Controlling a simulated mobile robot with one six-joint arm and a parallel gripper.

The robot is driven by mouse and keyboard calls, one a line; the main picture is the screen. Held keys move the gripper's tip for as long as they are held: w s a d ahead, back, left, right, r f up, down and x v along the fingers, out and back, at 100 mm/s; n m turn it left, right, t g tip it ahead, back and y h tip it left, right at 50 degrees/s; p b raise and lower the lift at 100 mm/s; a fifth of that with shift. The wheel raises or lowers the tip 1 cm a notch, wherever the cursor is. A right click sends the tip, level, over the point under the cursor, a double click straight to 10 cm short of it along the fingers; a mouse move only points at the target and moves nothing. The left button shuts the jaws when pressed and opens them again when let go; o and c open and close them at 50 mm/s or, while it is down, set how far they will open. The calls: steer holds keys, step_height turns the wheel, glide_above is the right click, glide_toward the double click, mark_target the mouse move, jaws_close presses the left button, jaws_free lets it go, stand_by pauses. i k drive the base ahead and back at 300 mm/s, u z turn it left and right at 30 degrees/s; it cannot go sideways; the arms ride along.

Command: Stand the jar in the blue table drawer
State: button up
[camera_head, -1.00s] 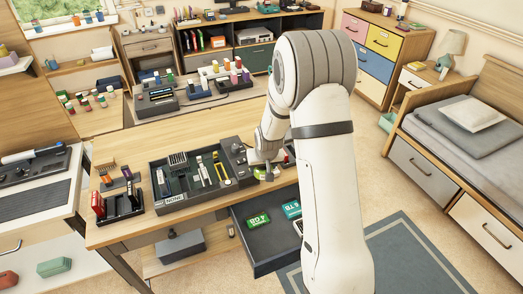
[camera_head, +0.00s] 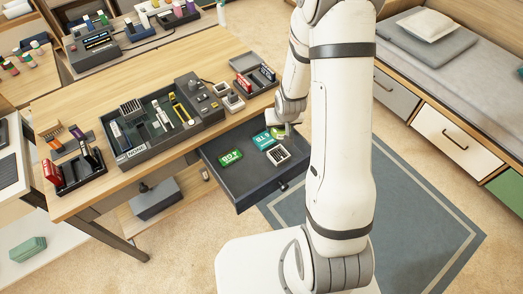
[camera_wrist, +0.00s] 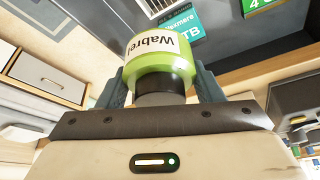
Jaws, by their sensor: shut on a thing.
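The jar (camera_wrist: 160,62) is green with a white label reading "Wabrel" and a dark narrower end. My gripper (camera_wrist: 160,80) is shut on it, with one finger on each side. In the head view the gripper (camera_head: 288,128) is over the right side of the open drawer, and the green jar (camera_head: 278,133) shows just under it. The drawer (camera_head: 240,188) is dark blue-grey and pulled out from the table. I cannot tell whether the jar touches the drawer floor.
The drawer holds a green box (camera_head: 230,158), a teal box (camera_head: 264,140) and a pale gridded item (camera_head: 278,155). On the table (camera_head: 75,195) stand a dark organizer (camera_head: 130,152) and small trays.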

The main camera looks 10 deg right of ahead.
mark_target(246, 178)
steer(key=z, duration=1.4)
steer(key=k, duration=1.25)
steer(key=u, duration=1.05)
steer(key=i, duration=0.5)
steer(key=z, duration=0.05)
